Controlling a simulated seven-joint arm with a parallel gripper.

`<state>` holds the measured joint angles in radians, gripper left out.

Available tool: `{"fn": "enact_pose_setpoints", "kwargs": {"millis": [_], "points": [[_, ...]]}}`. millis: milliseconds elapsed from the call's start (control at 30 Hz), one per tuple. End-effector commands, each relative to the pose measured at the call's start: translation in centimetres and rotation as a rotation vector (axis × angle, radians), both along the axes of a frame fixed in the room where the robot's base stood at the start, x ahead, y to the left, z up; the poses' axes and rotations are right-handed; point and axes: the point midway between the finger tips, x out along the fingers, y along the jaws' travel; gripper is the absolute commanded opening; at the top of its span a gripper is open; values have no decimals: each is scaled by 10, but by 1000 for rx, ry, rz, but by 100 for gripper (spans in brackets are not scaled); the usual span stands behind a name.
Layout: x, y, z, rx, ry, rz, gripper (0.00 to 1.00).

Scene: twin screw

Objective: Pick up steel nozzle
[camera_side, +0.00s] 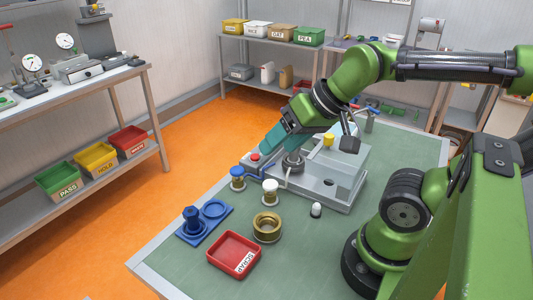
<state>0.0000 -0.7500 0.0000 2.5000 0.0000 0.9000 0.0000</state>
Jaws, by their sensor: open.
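A small upright grey piece with a pale top (316,210) stands on the green table, right of the brass ring. It may be the steel nozzle, but it is too small to be sure. My gripper (284,147) is at the end of the green arm, over the back left part of the grey metal machine. Its teal parts point down and left, apart from the small grey piece. The jaws are open, and nothing shows held between them. The arm hides part of the machine.
The grey machine (334,193) has a dark round fitting (293,162). A brass ring (267,227), red scrap tray (234,254), blue fixture (204,224), blue-capped jar (237,178) and white-capped jar (270,192) stand nearby.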

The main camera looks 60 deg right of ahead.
Motion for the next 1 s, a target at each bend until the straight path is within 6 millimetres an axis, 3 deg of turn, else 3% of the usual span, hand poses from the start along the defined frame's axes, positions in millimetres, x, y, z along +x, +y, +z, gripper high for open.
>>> {"fn": "enact_pose_setpoints", "kwargs": {"millis": [367,467,600,800,900,1000], "points": [[4,-8,-7,4,31,-34,66],[17,-33,-13,0,90,-106,66],[39,-93,-24,-47,203,-228,66],[50,-177,-35,-142,343,-348,66],[50,-202,-35,-185,382,-370,66],[51,-210,-33,-219,387,-361,66]]}}
